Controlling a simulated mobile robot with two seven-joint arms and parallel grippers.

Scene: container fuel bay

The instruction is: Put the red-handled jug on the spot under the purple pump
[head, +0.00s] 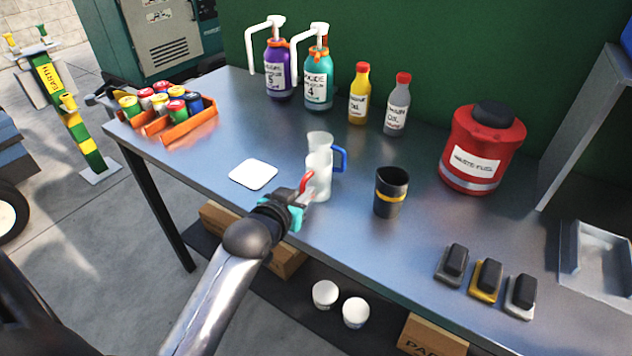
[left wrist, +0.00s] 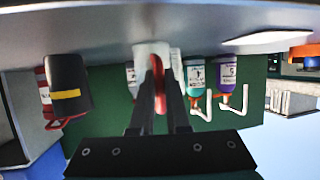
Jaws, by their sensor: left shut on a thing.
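The red-handled jug (head: 321,180) is a pale translucent jug near the front middle of the bench, upright. My left gripper (head: 301,193) is shut on its red handle, which also shows between the fingers in the left wrist view (left wrist: 159,84). I cannot tell whether the jug's base touches the bench. The purple pump bottle (head: 279,76) stands at the back left, its white spout pointing left. A white square pad (head: 253,174) lies flat on the bench, left of the jug and in front of the purple pump. My right gripper is not in view.
A blue-handled jug (head: 341,158) stands just behind the red-handled one, partly hidden. A black cup (head: 390,196) with a yellow band is to the right. A teal pump bottle (head: 318,82) stands beside the purple one. An orange rack (head: 189,128) of cans is at left.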

